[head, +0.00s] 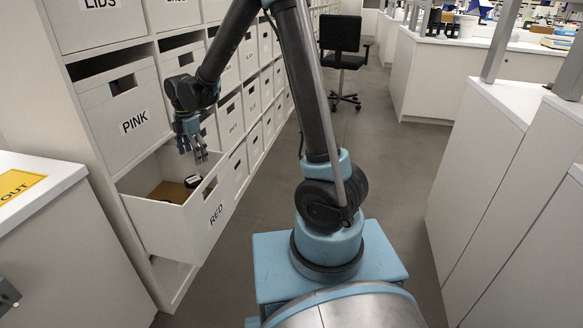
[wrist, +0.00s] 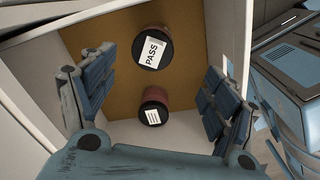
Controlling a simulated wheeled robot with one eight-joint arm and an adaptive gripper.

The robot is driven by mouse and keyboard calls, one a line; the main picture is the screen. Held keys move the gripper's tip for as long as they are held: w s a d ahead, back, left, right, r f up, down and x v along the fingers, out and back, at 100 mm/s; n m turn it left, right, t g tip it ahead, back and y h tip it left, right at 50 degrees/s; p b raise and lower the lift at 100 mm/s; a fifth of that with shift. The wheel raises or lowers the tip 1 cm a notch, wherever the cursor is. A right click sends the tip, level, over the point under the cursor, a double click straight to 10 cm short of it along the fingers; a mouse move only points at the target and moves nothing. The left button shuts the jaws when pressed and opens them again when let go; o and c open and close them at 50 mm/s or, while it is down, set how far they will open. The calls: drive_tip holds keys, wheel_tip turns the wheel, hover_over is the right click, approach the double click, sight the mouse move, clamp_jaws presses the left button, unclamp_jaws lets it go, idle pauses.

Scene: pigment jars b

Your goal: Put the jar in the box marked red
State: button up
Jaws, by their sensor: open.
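The box marked RED (head: 208,232) is pulled out of the shelving like a drawer, open at the top. In the wrist view, two dark red jars with black lids stand inside it. One jar (wrist: 149,30) has a white PASS label on its lid. The other jar (wrist: 150,95) has a white label with lines of print. In the head view one dark lid (head: 192,181) shows inside; the rest is hidden by the box wall. My gripper (head: 193,156) points down over the box, and in the wrist view its open, empty fingers (wrist: 160,70) are spread either side of the jars.
The box marked PINK (head: 120,115) is just above the open box, slightly ajar. A white cabinet with a yellow sign (head: 18,185) stands at left. Shelving lines the left side. Grey floor (head: 395,165) is clear in the aisle; an office chair (head: 341,55) stands farther back.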

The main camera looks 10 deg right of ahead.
drive_tip(key=s+d+r+m, duration=0.2)
drive_tip(key=d+r+m, duration=0.15)
drive_tip(key=d, duration=0.45)
drive_tip(key=s+d+r+m, duration=0.2)
drive_tip(key=d+r+m, duration=0.15)
drive_tip(key=d, duration=0.35)
drive_tip(key=s+d+r+m, duration=0.2)
drive_tip(key=s+d+m, duration=0.15)
drive_tip(key=d, duration=0.45)
drive_tip(key=s+d+f+m+t, duration=0.1)
drive_tip(key=s+d+f+m, duration=0.1)
drive_tip(key=s+d+m, duration=0.5)
drive_tip(key=s+d+f+m+t, duration=0.1)
drive_tip(key=s+d+f+m, duration=0.2)
drive_tip(key=s+d+m, duration=0.5)
drive_tip(key=shift+s+d+f, duration=0.15)
drive_tip(key=shift+s+d, duration=0.4)
drive_tip(key=shift+m, duration=0.25)
drive_tip(key=shift+w+f, duration=0.2)
drive_tip(key=shift+w, duration=0.25)
drive_tip(key=shift+c, duration=0.4)
